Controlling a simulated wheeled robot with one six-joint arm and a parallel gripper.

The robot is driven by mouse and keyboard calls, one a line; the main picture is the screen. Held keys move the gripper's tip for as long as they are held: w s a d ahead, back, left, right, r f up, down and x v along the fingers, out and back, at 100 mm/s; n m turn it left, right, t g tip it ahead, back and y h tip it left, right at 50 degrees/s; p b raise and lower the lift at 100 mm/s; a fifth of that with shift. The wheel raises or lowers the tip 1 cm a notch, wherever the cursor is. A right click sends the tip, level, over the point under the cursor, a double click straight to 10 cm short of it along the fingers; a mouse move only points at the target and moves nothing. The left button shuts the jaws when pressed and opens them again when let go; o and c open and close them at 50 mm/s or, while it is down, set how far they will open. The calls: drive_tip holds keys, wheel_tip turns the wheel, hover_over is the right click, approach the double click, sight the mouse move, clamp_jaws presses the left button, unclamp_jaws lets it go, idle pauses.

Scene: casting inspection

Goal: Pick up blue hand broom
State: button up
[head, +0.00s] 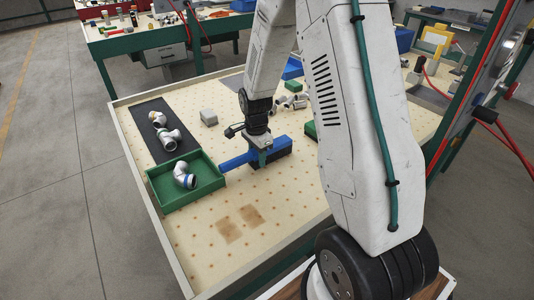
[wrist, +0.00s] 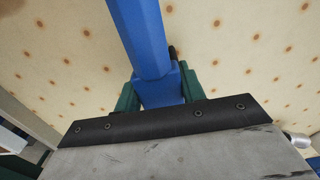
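The blue hand broom (head: 237,162) is at the middle of the perforated tabletop, its handle pointing left toward the green tray and its dark bristles (head: 275,149) to the right. My gripper (head: 262,157) is over its middle, pointing down. In the wrist view, the green fingers of my gripper (wrist: 160,92) sit against both sides of the broom's blue neck, and the handle (wrist: 142,35) runs toward the top of the picture. The gripper looks shut on the broom. The bristles are hidden in the wrist view. I cannot tell whether the broom touches the table.
The green tray (head: 163,204) holds a pipe fitting (head: 184,175) with a blue band. Other fittings (head: 170,140) lie on a dark mat (head: 146,112). A grey block (head: 209,117) and a green box (head: 311,129) are nearby. The front tabletop (head: 215,255) is clear.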

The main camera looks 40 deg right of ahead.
drive_tip(key=shift+c, duration=0.4)
drive_tip(key=shift+r, duration=0.15)
drive_tip(key=shift+r, duration=0.3)
wheel_tip(320, 180, up, 17)
drive_tip(key=shift+r, duration=0.1)
